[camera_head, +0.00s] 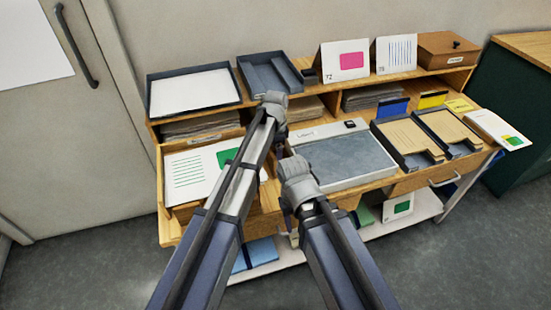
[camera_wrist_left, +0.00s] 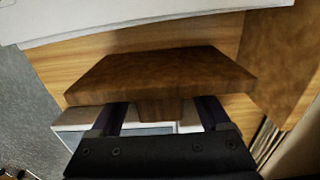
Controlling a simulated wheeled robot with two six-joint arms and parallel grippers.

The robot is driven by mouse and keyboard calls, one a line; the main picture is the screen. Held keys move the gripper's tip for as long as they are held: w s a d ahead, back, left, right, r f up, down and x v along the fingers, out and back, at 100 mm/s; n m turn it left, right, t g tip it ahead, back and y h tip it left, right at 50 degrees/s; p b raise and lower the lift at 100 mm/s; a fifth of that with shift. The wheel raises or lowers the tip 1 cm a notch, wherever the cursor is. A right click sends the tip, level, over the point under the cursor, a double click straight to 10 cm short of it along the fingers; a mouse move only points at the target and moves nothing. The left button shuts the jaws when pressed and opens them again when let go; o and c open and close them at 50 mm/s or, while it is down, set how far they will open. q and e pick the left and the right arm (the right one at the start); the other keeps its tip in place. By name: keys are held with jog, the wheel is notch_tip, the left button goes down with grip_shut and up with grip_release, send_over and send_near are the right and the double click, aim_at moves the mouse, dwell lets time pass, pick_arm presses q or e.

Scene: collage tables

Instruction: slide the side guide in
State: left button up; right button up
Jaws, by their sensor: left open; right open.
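A dark brown wooden piece (camera_wrist_left: 160,72) with a short stem, possibly the side guide, shows in the left wrist view. My left gripper (camera_wrist_left: 162,115) is open, with its two fingers apart on either side of the stem. I cannot tell whether they touch it. In the head view my left arm reaches to the middle of the desk, and its fingers are hidden behind the wrist. My right gripper (camera_head: 290,212) is open near the desk's front edge, left of the grey-surfaced tray (camera_head: 345,160). I cannot make out the side guide in the head view.
A dark divided tray (camera_head: 270,73) and a paper tray (camera_head: 195,90) stand on the upper shelf. Two trays of brown sheets (camera_head: 408,138) lie to the right. Printed sheets (camera_head: 195,172) lie at the left.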

pick_arm(q)
grip_shut()
dwell(0.6)
dwell(0.8)
